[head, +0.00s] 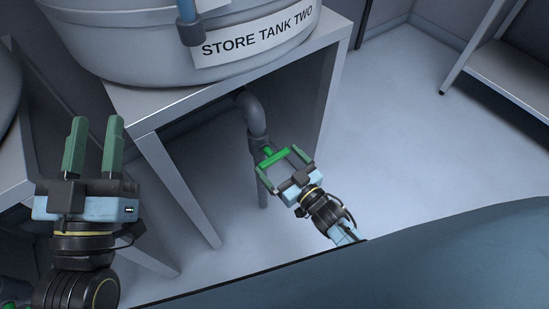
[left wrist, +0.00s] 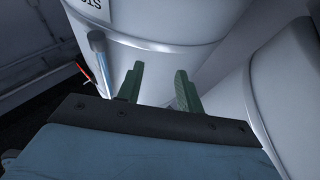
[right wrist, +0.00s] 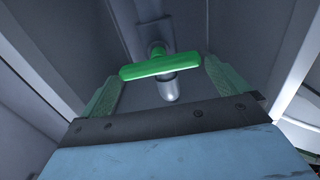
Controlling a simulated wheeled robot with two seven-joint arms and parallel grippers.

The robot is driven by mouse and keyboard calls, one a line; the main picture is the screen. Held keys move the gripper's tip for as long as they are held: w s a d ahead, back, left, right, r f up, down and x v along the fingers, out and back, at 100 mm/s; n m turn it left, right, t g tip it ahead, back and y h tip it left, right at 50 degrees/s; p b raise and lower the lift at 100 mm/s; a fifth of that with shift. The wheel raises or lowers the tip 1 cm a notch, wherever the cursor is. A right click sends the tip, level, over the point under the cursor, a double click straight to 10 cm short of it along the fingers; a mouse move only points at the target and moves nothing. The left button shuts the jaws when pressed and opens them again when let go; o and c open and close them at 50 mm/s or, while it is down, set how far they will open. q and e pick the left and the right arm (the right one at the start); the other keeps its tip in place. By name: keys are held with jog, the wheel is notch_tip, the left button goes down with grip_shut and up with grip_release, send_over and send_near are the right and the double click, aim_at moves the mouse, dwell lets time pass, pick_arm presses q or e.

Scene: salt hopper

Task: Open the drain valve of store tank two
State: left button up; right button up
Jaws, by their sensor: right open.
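Store tank two (head: 180,45) is a big pale tank with a printed label (head: 258,36), on a grey stand. A grey drain pipe (head: 252,113) bends down beneath it. The drain valve has a bright green bar handle (head: 274,156); the handle (right wrist: 160,66) lies crosswise in the right wrist view. My right gripper (head: 278,167) is open, with its fingers (right wrist: 160,85) on either side of the handle; whether they touch it I cannot tell. My left gripper (head: 93,125) is open and empty, raised left of the stand; its fingers (left wrist: 160,82) point at a pale tank.
The stand's top edge (head: 150,118) and legs frame the pipe and valve. A second stand (head: 20,165) with a tank is at the far left. A metal table (head: 505,75) stands at the upper right. The floor (head: 410,120) between is clear.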

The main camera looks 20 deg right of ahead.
pick_arm(q)
jog(key=shift+s+r+t+b, duration=0.25)
jog(key=shift+r+t, duration=0.2)
jog(key=shift+r, duration=0.05)
jog(key=shift+s+r+t+b, duration=0.2)
jog(key=shift+s+r+t, duration=0.05)
jog(key=shift+r+t, duration=0.25)
pick_arm(e)
jog(key=shift+x, duration=1.45)
jog(key=shift+c, duration=0.4)
jog(key=c, duration=0.6)
